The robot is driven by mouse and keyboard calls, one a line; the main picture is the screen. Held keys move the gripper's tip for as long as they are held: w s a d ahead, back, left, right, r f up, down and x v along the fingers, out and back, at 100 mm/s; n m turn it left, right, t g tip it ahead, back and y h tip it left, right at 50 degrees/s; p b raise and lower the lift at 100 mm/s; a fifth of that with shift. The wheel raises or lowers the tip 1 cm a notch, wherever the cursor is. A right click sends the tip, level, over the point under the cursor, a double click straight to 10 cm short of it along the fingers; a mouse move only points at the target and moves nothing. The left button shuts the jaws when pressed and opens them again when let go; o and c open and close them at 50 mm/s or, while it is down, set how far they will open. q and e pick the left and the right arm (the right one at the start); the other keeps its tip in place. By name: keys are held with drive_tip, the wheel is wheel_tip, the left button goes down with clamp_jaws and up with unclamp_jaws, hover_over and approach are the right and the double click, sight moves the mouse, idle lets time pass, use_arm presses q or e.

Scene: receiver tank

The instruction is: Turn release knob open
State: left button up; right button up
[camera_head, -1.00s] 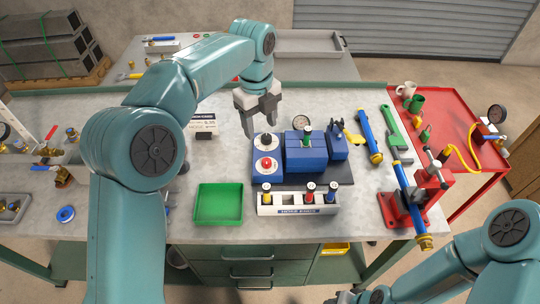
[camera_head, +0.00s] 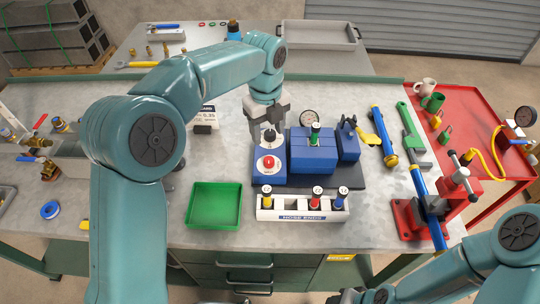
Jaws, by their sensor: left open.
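A blue control box (camera_head: 262,180) stands on the grey bench, with a red button (camera_head: 267,162) on its top. Behind the button is a dark knob (camera_head: 269,135) on a pale round plate. My left gripper (camera_head: 269,138) is open and points down at this knob, with its fingers on either side of it. The fingers partly hide the knob, and I cannot tell whether they touch it. My right arm comes in at the lower right. Its gripper (camera_head: 350,297) is only partly seen at the bottom edge.
A larger blue block (camera_head: 313,155) stands right beside the control box. A green tray (camera_head: 214,205) and a white rack of hose ends (camera_head: 300,214) lie in front. A red vise (camera_head: 433,212) stands at right.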

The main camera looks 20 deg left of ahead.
sight(269, 159)
use_arm(q)
wheel_tip(269, 159, down, 11)
drive_tip(key=shift+r+p, duration=0.1)
drive_tip(key=shift+p, duration=0.2)
drive_tip(key=shift+w, duration=0.1)
drive_tip(key=c, duration=1)
